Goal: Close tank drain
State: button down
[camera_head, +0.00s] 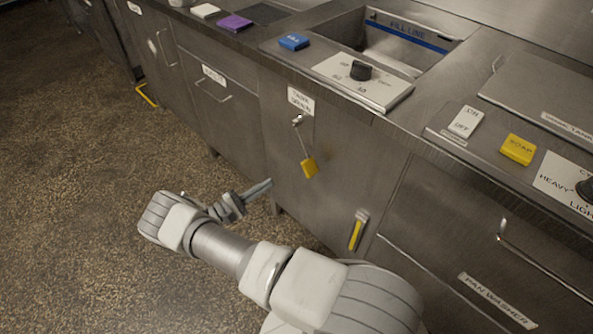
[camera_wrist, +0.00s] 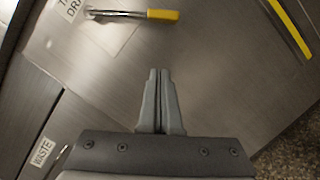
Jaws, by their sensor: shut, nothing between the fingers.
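The tank drain lever has a thin metal rod with a yellow grip (camera_head: 309,168) and hangs steeply down, slightly slanted, from a pivot below the "TANK DRAIN" label (camera_head: 300,100) on the steel cabinet front. In the wrist view the lever's yellow grip (camera_wrist: 163,15) lies near the top edge, with its rod to the left and the label partly cut off. My gripper (camera_head: 268,184) is shut and empty, to the left of the yellow grip and a little lower in the head view. Its fingertips also show in the wrist view (camera_wrist: 158,74), apart from the lever.
A yellow strip in a metal holder (camera_head: 357,232) is on the cabinet front, lower right of the lever. A drawer handle (camera_head: 545,262) sticks out at the right. The counter above holds a sink basin, a dial panel (camera_head: 340,84) and colored blocks.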

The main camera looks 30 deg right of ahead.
jog(key=shift+d, duration=0.1)
jog(key=s+d+r, duration=0.1)
jog(key=d+r, duration=0.2)
jog(key=d, duration=0.7)
jog(key=shift+s+d+r, duration=0.35)
jog(key=shift+r, duration=0.05)
jog(key=shift+s, duration=0.1)
dwell(0.3)
